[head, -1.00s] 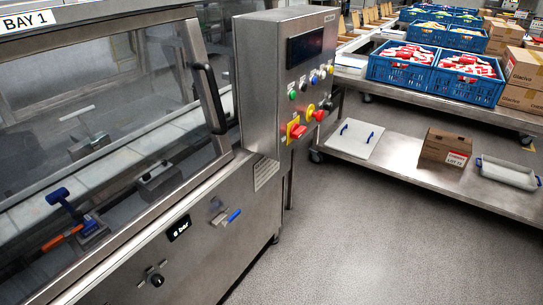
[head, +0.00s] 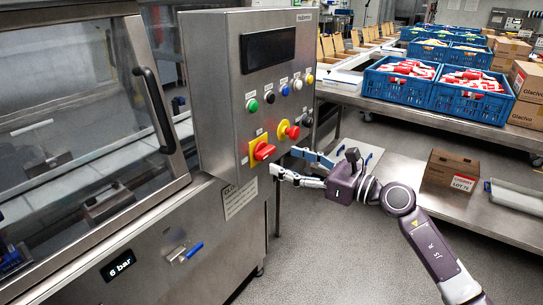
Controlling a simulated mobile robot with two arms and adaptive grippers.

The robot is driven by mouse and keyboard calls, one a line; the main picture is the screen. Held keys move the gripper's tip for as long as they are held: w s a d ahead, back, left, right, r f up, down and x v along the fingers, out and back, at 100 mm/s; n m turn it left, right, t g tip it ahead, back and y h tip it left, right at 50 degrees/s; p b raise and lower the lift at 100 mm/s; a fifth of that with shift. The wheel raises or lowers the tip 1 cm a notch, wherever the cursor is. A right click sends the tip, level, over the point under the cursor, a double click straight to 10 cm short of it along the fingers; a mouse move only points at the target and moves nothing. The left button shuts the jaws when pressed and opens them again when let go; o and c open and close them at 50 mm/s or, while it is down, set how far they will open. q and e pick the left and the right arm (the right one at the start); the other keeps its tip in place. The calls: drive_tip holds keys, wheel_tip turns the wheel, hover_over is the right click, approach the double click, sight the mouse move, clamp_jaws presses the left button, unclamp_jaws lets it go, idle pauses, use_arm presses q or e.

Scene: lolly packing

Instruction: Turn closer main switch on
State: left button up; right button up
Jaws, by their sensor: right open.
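The closer's grey control panel (head: 218,95) stands at the picture's centre left, with a dark screen (head: 268,50) at its top. The main switch (head: 262,150) is a red rotary handle on a yellow plate at the panel's lower left; its exact position is hard to tell. A red emergency button (head: 290,131) on yellow sits up and right of it. My right gripper (head: 284,164) is open and empty, its fingers pointing left, close to the panel's lower right edge and just right of the switch. Contact is not visible. My left gripper is not in view.
Several small coloured buttons (head: 269,97) line the panel. The machine's glass door with a black handle (head: 154,110) is at left, and a blue-handled valve (head: 194,250) is below. A steel table with blue crates (head: 470,95) stands behind at right. Grey floor is clear at front.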

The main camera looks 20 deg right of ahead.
sight(270, 154)
drive_tip(key=p+x, duration=0.1)
drive_tip(key=x, duration=0.4)
drive_tip(key=shift+w+a, duration=0.15)
drive_tip(key=shift+w, duration=0.15)
drive_tip(key=c, duration=1.2)
